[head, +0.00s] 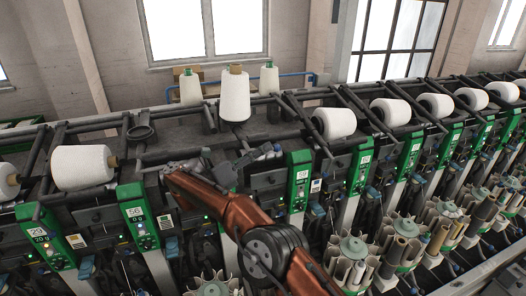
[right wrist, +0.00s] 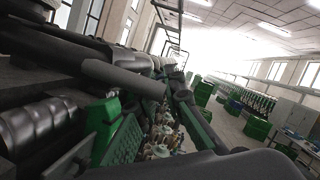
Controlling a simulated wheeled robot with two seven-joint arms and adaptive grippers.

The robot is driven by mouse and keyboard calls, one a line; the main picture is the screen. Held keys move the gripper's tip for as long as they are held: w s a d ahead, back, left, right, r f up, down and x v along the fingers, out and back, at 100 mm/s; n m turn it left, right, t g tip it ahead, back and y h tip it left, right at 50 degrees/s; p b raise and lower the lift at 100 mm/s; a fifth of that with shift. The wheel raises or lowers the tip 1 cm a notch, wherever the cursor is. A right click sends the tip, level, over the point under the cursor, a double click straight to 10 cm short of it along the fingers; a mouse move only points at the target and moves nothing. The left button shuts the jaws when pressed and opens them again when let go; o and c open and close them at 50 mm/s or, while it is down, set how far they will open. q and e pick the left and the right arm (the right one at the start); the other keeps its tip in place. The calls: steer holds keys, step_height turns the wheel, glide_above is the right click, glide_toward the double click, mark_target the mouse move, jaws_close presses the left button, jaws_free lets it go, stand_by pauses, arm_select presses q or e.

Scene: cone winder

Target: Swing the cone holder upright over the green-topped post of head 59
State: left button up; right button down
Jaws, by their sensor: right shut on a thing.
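My right gripper (head: 252,160) reaches over the winder in the head view, left of a green-topped post (head: 298,182). It is shut on the cone holder, a dark arm (head: 268,152) that leans near that post; the grip itself is small and partly hidden. In the right wrist view a grey rod (right wrist: 125,78) crosses in front of dark gripper parts, and a green panel (right wrist: 108,125) lies below it. No cone shows on this holder. The post numbers near the gripper are too small to read surely. My left gripper is not in view.
White cones lie on holders to both sides, such as the left cone (head: 82,167) and the right cone (head: 334,123). A tan-tipped upright cone (head: 235,97) stands behind the gripper. Black bars run along the machine top. In the wrist view an aisle opens at right.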

steer(key=shift+r, duration=0.2)
steer(key=c, duration=2)
jaws_free()
steer(key=shift+f, duration=0.15)
steer(key=shift+f, duration=0.1)
steer(key=v, duration=0.7)
steer(key=shift+a, duration=0.25)
